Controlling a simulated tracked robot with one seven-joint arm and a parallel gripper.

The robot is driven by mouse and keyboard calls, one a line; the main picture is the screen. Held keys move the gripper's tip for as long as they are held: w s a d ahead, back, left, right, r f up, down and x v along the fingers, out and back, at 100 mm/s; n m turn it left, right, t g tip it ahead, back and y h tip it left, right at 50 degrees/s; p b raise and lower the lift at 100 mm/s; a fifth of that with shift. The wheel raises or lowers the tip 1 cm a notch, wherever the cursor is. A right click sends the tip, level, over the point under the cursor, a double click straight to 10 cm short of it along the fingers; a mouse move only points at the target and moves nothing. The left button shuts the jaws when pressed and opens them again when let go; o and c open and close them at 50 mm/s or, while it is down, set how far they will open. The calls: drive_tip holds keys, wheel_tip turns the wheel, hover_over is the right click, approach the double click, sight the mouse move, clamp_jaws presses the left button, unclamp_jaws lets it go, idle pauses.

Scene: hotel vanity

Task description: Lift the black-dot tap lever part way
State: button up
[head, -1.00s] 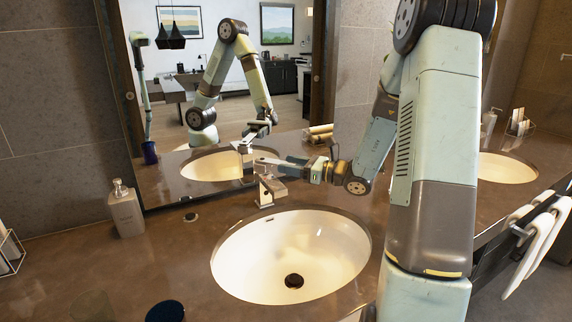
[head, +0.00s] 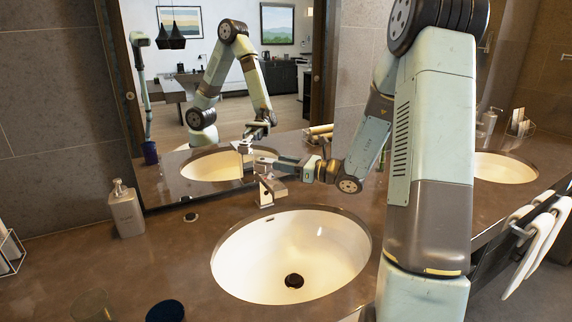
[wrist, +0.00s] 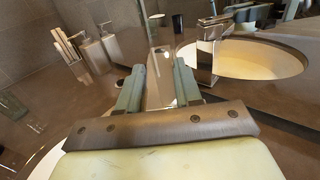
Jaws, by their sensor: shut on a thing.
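A chrome tap (head: 267,192) stands upright on the counter behind the near basin (head: 235,257). Its lever is at the top, where my gripper (head: 284,163) reaches in from the right. My gripper is shut on the lever. In the wrist view, my gripper's two fingers (wrist: 158,88) lie on either side of the pale metal lever (wrist: 158,92). The tap's reflection (wrist: 206,62) shows in the mirror. I cannot clearly make out the black dot, and the fingers partly cover the lever.
A mirror rises close behind the tap. A soap dispenser (head: 127,209) stands on the left, with a dark blue cup (head: 165,311) at the front edge. White towels (head: 541,232) hang at the right. The counter between dispenser and basin is mostly clear.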

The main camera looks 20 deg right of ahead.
clamp_jaws()
drive_tip(key=shift+r, duration=0.1)
drive_tip(key=shift+w+r, duration=0.15)
drive_tip(key=shift+r, duration=0.5)
drive_tip(key=o, duration=0.8)
unclamp_jaws()
drive_tip(key=shift+f, duration=0.1)
drive_tip(key=v, duration=1.3)
drive_tip(key=shift+s+d, duration=0.25)
drive_tip(key=shift+d, duration=0.05)
